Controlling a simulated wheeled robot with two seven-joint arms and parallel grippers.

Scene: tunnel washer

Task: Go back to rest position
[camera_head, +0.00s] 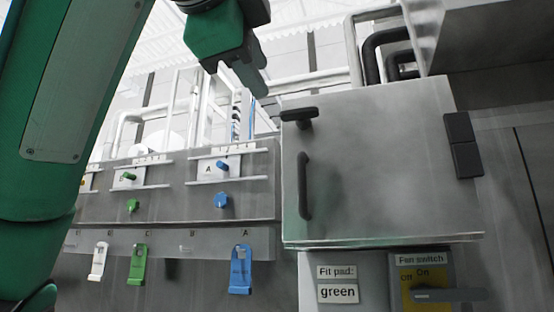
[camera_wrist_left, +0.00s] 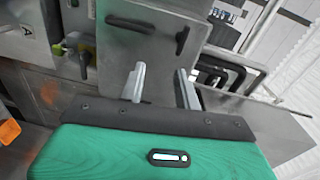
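My left gripper (camera_head: 247,80) is raised in front of the upper part of the panel, left of a grey metal cabinet door (camera_head: 400,165). In the left wrist view its two grey fingers (camera_wrist_left: 161,88) stand apart with nothing held between them. The door looks shut in the head view and has a black upright handle (camera_head: 304,186) and a black latch (camera_head: 299,114). My green left arm fills the left side of the head view and hides part of the panel. My right gripper is in neither view.
Left of the door, a panel carries a blue knob (camera_head: 221,201), a green knob (camera_head: 133,206) and hanging blue (camera_head: 241,270), green (camera_head: 137,265) and white (camera_head: 98,262) tags. A yellow fan switch (camera_head: 428,284) sits below the door, beside a "green" label (camera_head: 338,293). Pipes run above.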

